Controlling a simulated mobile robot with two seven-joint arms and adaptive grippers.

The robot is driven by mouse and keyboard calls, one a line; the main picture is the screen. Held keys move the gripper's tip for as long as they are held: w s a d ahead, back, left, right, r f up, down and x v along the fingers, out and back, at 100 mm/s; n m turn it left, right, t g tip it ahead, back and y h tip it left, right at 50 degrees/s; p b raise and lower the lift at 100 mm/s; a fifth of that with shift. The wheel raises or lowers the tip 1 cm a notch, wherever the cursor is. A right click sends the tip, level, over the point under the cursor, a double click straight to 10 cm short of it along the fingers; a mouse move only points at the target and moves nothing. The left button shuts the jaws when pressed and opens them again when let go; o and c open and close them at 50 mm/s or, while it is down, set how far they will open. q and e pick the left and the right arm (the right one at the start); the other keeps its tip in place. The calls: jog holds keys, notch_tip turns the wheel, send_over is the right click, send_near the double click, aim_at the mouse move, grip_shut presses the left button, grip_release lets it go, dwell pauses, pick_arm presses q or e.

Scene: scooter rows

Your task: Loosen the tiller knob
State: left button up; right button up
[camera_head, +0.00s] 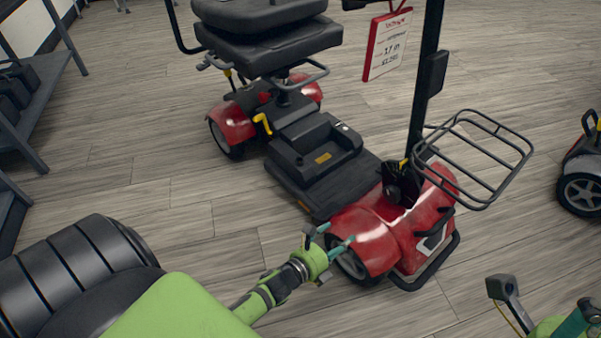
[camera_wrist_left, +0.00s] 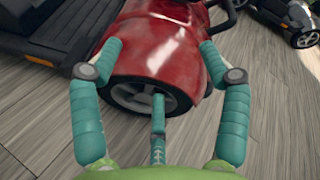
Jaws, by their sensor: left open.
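The red scooter (camera_head: 378,232) stands on the floor with its black tiller (camera_head: 427,75) rising from the front. A small dark round part, seemingly the tiller knob (camera_head: 392,192), sits at the tiller's foot; its details are too small to tell. My left gripper (camera_head: 336,235) is open and empty beside the scooter's front wheel, below and left of the knob. In the left wrist view, the spread teal fingers (camera_wrist_left: 160,62) face the red fender (camera_wrist_left: 160,50) and wheel (camera_wrist_left: 140,97); the knob does not show there. My right gripper (camera_head: 578,318) shows only partly at the lower right corner.
A wire basket (camera_head: 478,160) juts out from the tiller's front. A red and white price tag (camera_head: 387,45) hangs near the tiller. The black seat (camera_head: 265,35) stands behind. Another scooter (camera_head: 582,175) is at the right edge, a shelf (camera_head: 38,95) at left. Wood floor between is clear.

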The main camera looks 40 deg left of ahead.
pick_arm(q)
jog(key=s+a+f+n+g+y+p, duration=0.1)
jog(key=s+n+g+p, duration=0.4)
jog(key=s+n+p, duration=0.5)
jog(key=shift+s+a+f+p, duration=0.2)
jog(key=shift+s+p, duration=0.45)
jog(key=shift+p, duration=0.6)
